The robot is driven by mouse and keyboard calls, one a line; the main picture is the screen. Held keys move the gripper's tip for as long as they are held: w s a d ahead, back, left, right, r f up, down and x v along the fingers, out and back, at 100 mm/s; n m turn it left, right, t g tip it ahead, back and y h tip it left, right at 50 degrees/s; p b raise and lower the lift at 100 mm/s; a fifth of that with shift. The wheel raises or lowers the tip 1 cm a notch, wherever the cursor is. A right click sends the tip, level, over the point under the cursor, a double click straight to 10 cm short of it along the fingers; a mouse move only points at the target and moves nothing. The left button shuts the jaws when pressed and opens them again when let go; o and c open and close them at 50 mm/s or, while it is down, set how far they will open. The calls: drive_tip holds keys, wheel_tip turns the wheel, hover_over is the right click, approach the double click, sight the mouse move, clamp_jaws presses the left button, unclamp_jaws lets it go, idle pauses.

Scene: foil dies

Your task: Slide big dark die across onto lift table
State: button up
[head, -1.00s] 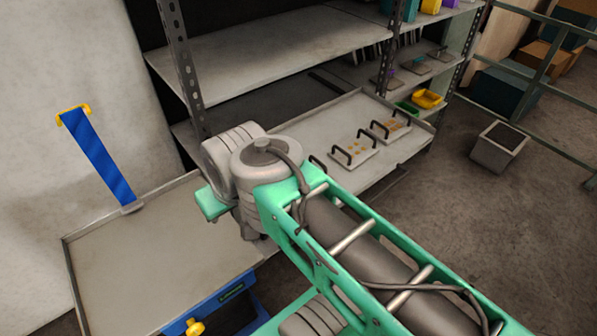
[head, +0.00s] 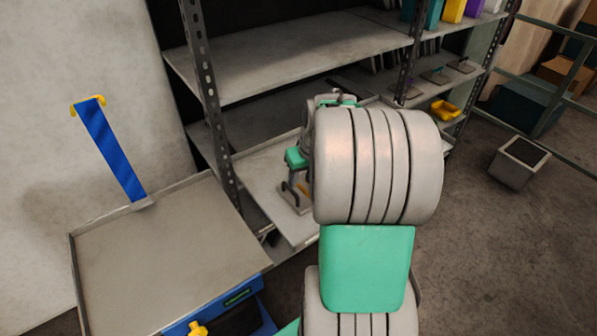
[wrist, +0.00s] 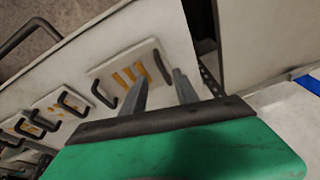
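No die in view looks dark. The nearest die, a pale plate (wrist: 112,68) with orange stripes and dark handles at two ends, lies on the pale pull-out shelf (wrist: 85,45) in the wrist view. A corner of a die also shows in the head view (head: 294,203). My gripper (wrist: 160,72) is open and empty, its two fingers apart above this die near its right handle (wrist: 162,66). I cannot tell whether they straddle the handle. The lift table (head: 160,250) is the empty grey tray at left. My arm hides most of the dies in the head view.
Several more pale dies with dark handles, one here (wrist: 60,101), lie in a row to the left. A shelf upright (head: 213,110) stands between shelf and lift table. A blue post (head: 112,150) rises at the lift table's back edge. A yellow bin (head: 445,110) sits at right.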

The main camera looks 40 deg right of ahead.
sight(290, 189)
drive_tip(key=w+f+b, duration=0.2)
drive_tip(key=f, duration=0.1)
drive_tip(key=w+f+n+b, duration=0.1)
drive_tip(key=w+f+b, duration=0.1)
drive_tip(key=f+b, duration=0.1)
drive_tip(key=w+f+n+b, duration=0.1)
drive_tip(key=w+f+b, duration=0.1)
drive_tip(key=f, duration=0.2)
drive_tip(key=shift+f+t+b, duration=0.1)
drive_tip(key=shift+t+b, duration=0.2)
drive_tip(key=shift+t, duration=0.1)
drive_tip(key=shift+s, duration=0.1)
drive_tip(key=shift+c, duration=0.2)
clamp_jaws()
